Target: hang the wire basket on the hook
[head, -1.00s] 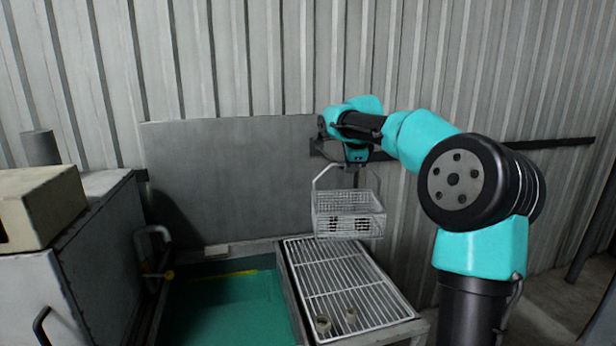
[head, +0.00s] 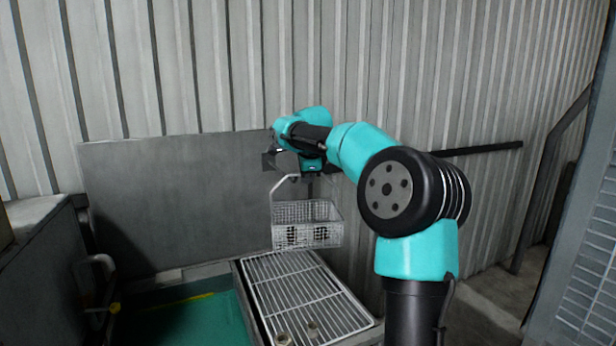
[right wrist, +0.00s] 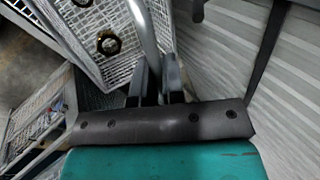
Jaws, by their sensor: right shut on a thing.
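The wire basket (head: 306,213) hangs level in the air, in front of the wall and above the far end of the white rack. Its raised handle goes up to my right gripper (head: 297,178), which is shut on it. In the right wrist view the handle bar (right wrist: 143,32) runs down between the fingers (right wrist: 158,82), with the basket's mesh (right wrist: 82,38) to the left. A ring-shaped metal part (right wrist: 108,42) shows in the basket. I cannot make out the hook for certain; a dark rail (head: 480,149) runs along the wall behind my right arm. My left gripper is not in view.
The white wire rack (head: 300,290) stands below the basket, with small metal fittings (head: 283,339) at its near end. A green-bottomed tank (head: 185,318) lies to its left. A grey panel (head: 180,195) stands behind. A grey cabinet (head: 40,270) is at the left.

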